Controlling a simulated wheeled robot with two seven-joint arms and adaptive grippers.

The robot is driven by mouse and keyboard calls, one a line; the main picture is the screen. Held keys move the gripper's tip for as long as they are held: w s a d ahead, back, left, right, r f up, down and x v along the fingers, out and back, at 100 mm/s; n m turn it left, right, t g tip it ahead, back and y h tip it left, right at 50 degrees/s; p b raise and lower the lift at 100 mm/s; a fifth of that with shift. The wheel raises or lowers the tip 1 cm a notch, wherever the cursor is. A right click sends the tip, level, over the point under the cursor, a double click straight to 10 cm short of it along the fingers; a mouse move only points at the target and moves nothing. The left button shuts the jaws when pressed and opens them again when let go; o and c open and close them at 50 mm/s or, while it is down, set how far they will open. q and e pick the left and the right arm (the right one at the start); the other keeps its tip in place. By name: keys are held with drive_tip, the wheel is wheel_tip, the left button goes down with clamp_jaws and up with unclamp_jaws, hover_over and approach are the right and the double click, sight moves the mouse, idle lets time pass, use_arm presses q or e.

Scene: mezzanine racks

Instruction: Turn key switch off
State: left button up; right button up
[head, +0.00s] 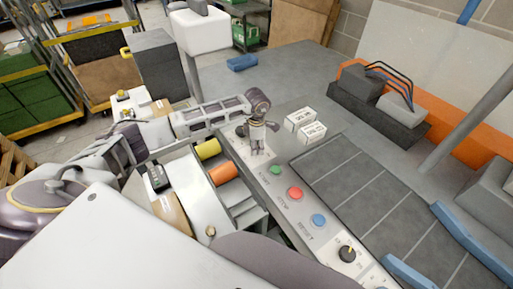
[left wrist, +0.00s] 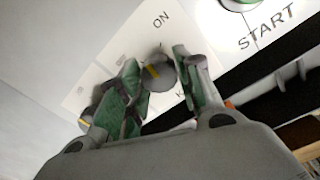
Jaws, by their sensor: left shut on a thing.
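The key switch (left wrist: 158,76) is a round grey knob with a yellow mark on a pale label plate, seen in the left wrist view. The word ON is printed above it; another label below is partly hidden by my finger. My left gripper (left wrist: 157,80) has its green-padded fingers on either side of the knob and is shut on it. In the head view my left gripper (head: 258,150) points down at the far end of the control panel (head: 254,168), and it hides the key switch there. My right gripper is not in view.
Along the panel are a green START button (head: 275,170), a red button (head: 295,193), a blue button (head: 318,220) and a black selector knob (head: 346,253).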

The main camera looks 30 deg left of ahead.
use_arm(q)
drive_tip(key=n+b, duration=0.1)
drive_tip(key=n, duration=0.4)
drive_tip(key=shift+b, duration=0.35)
drive_tip(key=n+b, duration=0.1)
drive_tip(key=n, duration=0.2)
drive_tip(key=shift+n, duration=1.3)
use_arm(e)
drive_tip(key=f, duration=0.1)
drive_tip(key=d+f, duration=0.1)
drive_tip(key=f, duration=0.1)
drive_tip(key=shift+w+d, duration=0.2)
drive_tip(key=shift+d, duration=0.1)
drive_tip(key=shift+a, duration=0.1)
